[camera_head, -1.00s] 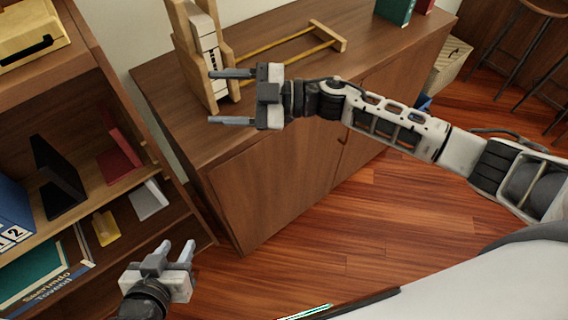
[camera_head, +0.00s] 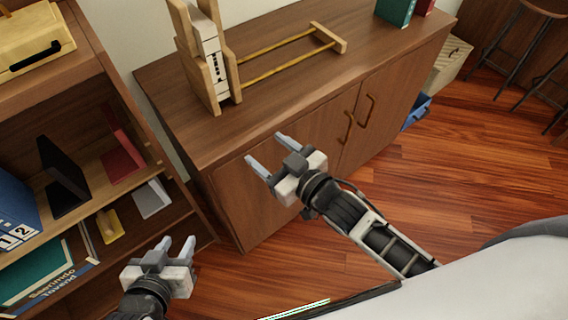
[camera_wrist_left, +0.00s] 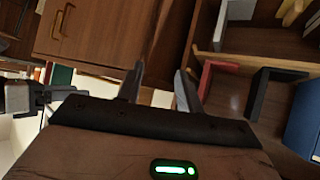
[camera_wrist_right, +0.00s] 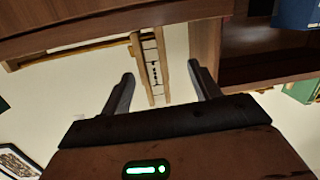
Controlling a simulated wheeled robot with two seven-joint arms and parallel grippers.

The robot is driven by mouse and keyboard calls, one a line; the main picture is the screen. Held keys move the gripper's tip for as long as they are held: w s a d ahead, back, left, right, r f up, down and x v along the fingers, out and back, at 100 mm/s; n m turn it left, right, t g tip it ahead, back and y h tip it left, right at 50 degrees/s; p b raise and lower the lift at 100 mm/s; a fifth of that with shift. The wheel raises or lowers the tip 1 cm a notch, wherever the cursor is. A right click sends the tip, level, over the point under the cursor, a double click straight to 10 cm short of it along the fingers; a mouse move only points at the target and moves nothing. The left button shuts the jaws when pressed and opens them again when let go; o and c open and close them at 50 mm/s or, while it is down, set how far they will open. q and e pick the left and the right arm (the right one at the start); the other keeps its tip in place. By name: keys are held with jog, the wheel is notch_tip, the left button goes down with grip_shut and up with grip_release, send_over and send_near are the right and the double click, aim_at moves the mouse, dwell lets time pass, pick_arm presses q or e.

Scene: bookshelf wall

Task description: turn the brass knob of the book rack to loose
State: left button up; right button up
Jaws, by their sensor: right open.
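The wooden book rack (camera_head: 217,88) stands on top of the low brown cabinet, with white books (camera_head: 207,45) between its upright wooden panels. Two brass-coloured rails (camera_head: 275,66) run from it to a small wooden end piece (camera_head: 328,38). I cannot make out a brass knob on it. My right gripper (camera_head: 267,154) is open and empty in front of the cabinet, below and right of the rack. The rack also shows between its fingers in the right wrist view (camera_wrist_right: 152,62). My left gripper (camera_head: 178,248) is open and empty at the lower left, apart from the shelf.
A bookshelf (camera_head: 130,181) on the left holds a blue calendar box (camera_head: 14,215), black and red bookends and a yellow item. Green and red books (camera_head: 395,10) stand at the cabinet top's far end. Cabinet doors have brass handles (camera_head: 368,108). The cabinet top's front is clear.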

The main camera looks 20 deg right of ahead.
jog(key=shift+m+g+h, duration=0.4)
jog(key=shift+m+h, duration=0.2)
jog(key=shift+h, duration=0.2)
jog(key=shift+s+d+f, duration=1)
jog(key=shift+s+f, duration=0.25)
jog(key=shift+f, duration=0.05)
